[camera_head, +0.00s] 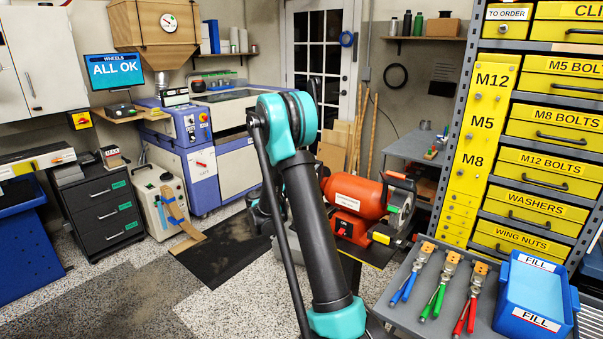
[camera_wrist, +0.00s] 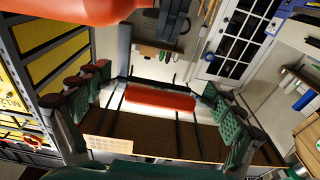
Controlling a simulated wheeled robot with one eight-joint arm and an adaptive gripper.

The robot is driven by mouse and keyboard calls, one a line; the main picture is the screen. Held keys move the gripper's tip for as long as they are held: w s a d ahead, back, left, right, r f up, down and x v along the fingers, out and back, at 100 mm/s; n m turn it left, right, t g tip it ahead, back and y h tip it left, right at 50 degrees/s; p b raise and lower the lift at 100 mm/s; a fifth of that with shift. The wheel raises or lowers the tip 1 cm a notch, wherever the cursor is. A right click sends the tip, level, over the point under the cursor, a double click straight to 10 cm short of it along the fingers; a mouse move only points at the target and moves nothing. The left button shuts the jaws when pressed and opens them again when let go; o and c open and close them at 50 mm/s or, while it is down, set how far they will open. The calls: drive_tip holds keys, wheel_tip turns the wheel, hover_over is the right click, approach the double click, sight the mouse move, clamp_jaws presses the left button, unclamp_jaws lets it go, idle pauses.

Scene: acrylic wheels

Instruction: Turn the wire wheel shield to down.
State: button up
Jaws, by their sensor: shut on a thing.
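The red-orange grinder (camera_head: 352,198) stands right of centre in the head view, behind my arm. Its wire wheel (camera_head: 400,214) is at its right end, with dark guard parts above it. In the wrist view the grinder's rounded body fills the upper left. My gripper (camera_wrist: 160,86) shows in the wrist view, its green-padded fingers at left and right. Between them is a see-through panel with a red bar, which I take for the wire wheel shield (camera_wrist: 160,99); the gripper is shut on it. In the head view I cannot make out the gripper, and the shield's angle is unclear.
A grey cart (camera_head: 400,290) at front right holds several coloured-handled pliers and a blue bin (camera_head: 535,295). Yellow drawers (camera_head: 545,130) rise behind it. A grey side table (camera_head: 418,148) stands behind the grinder. Open floor lies to the left.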

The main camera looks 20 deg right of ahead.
drive_tip(key=shift+d+f, duration=0.1)
drive_tip(key=shift+f, duration=0.05)
idle(0.4)
drive_tip(key=o, duration=1.3)
drive_tip(key=shift+w, duration=0.1)
drive_tip(key=shift+o, duration=0.2)
drive_tip(key=v, duration=1.2)
drive_tip(key=shift+f, duration=0.2)
